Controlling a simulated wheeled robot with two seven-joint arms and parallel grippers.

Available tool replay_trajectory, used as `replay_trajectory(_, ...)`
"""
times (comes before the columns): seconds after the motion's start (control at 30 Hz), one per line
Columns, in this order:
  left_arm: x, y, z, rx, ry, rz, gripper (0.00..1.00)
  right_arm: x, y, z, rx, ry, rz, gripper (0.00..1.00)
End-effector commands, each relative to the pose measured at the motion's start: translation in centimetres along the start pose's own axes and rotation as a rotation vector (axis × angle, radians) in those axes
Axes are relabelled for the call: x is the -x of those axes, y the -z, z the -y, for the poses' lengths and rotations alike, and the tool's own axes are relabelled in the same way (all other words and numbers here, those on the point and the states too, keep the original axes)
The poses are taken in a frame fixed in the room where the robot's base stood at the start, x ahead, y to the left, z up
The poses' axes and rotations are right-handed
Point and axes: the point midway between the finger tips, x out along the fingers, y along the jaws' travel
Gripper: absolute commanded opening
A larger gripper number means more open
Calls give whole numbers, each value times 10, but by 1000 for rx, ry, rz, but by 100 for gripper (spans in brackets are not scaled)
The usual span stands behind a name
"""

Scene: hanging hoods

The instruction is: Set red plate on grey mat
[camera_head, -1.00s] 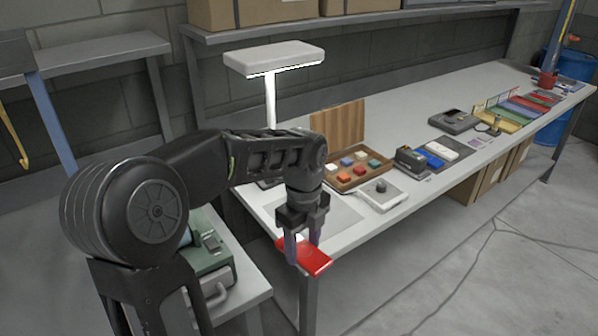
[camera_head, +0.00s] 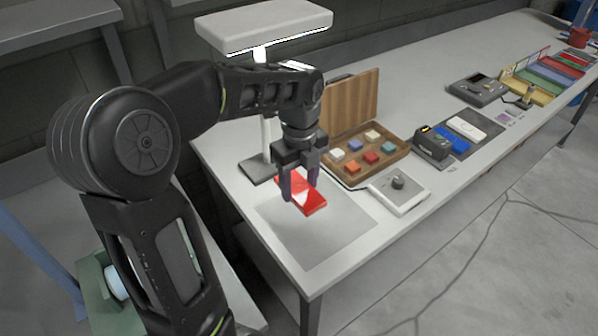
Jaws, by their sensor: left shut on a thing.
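The red plate (camera_head: 312,202) is a small flat rectangle held between the fingers of my left gripper (camera_head: 299,190). The gripper points down and is shut on the plate. Plate and gripper are over the back part of the grey mat (camera_head: 315,238), which lies flat near the bench's front left corner. I cannot tell whether the plate touches the mat or hangs just above it. The fingers hide part of the plate. My right gripper is not in view.
A white lamp (camera_head: 262,24) stands behind the mat on a dark base. A wooden box (camera_head: 396,157) with coloured blocks and a white device with a knob (camera_head: 412,198) are to the right. A black device (camera_head: 433,142) and blue and white items lie farther right.

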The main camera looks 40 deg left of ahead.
Motion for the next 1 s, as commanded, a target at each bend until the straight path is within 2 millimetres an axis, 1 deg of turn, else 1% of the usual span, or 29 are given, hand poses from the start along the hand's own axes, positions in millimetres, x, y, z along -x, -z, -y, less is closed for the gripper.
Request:
replay_trajectory(0.27,-2,0,0,0,0,0,5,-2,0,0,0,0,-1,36)
replay_trajectory(0.47,-15,0,0,1,-1,0,5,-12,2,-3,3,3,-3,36)
replay_trajectory(0.67,-41,0,0,1,-1,0,5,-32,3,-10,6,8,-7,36)
replay_trajectory(0.9,-78,0,0,0,0,0,5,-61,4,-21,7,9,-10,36)
replay_trajectory(1.0,-88,0,0,0,-1,0,5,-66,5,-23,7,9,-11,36)
